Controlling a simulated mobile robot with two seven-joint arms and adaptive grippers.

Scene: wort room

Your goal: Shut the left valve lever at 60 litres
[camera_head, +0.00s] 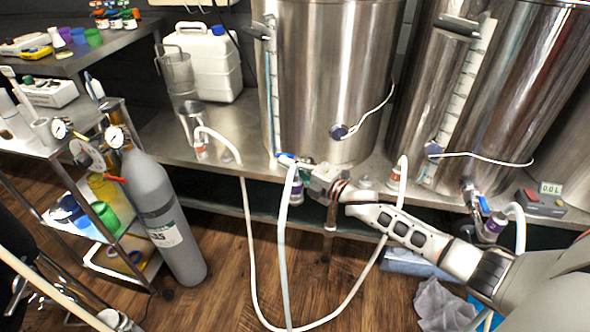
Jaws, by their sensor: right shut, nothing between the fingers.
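The left steel tank (335,75) stands on the steel bench with a vertical sight gauge (272,95) on its front left; I cannot read its level. The left valve lever, a small blue handle (287,159), shows at the foot of this tank, above a white hose. My right gripper (313,176) reaches in from the lower right. Its fingers are shut and empty, just right of the lever and close to it; I cannot tell whether they touch. The gripper covers part of the valve fittings. My left gripper is not in view.
A right steel tank (495,80) has its own valve and a purple-labelled fitting (494,226). A small display (551,188) reads 0.0L. White hoses (252,270) loop down to the floor. A grey gas cylinder (163,215) stands left, beside a shelf cart.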

